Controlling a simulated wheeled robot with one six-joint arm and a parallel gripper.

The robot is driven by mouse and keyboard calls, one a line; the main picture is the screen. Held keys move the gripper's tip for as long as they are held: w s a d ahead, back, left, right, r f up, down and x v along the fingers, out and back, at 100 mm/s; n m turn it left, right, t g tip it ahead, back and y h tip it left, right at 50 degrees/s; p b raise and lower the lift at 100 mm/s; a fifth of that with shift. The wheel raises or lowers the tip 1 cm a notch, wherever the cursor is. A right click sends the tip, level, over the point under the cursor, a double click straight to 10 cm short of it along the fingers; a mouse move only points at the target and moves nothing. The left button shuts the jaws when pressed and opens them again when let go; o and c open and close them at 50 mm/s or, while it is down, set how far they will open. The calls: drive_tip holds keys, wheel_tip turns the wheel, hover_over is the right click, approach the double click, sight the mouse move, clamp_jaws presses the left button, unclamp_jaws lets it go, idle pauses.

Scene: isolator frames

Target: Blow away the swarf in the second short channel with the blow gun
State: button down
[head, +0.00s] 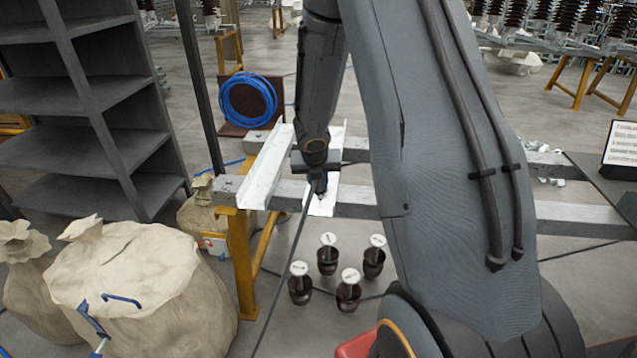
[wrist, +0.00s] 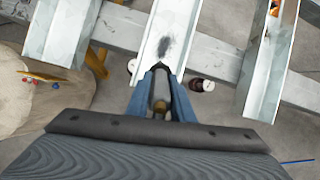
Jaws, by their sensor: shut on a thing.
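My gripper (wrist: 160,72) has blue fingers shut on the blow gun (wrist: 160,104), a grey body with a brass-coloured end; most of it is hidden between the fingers. In the wrist view the fingertips are over the near end of the middle short channel (wrist: 176,22). A dark patch of swarf (wrist: 165,48) lies on that channel's floor, just ahead of the fingertips. The head view shows my gripper (head: 318,186) low over this channel (head: 323,206). Another channel (head: 264,170) lies to its left. A third channel (wrist: 268,65) lies to the right in the wrist view.
The channels rest across grey beams (head: 350,196) on yellow trestles (head: 240,265). Several dark cups with white tops (head: 328,255) stand on the floor below. Sacks (head: 140,295) stand at left, and a blue hose coil (head: 248,100) behind. A dark line hangs from my gripper.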

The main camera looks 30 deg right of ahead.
drive_tip(key=shift+w+d+f+p, duration=0.2)
drive_tip(key=shift+w+d+p, duration=0.55)
drive_tip(key=shift+w+p, duration=0.35)
idle(0.5)
drive_tip(key=shift+w+d+r+p, duration=0.1)
drive_tip(key=shift+w+d+p, duration=0.4)
drive_tip(key=shift+p, duration=0.6)
drive_tip(key=shift+w+d+r+p, duration=0.1)
drive_tip(key=shift+w+d+p, duration=0.15)
drive_tip(key=shift+w+p, duration=0.65)
drive_tip(key=shift+w+d+f+p, duration=0.2)
drive_tip(key=shift+d+p, duration=0.15)
drive_tip(key=shift+p, duration=0.85)
drive_tip(key=shift+w+d+r+p, duration=0.1)
drive_tip(key=shift+w+d+p, duration=0.3)
drive_tip(key=shift+p, duration=0.75)
drive_tip(key=shift+w+d+r+p, duration=0.15)
drive_tip(key=shift+w+p, duration=0.3)
drive_tip(key=shift+p, duration=0.7)
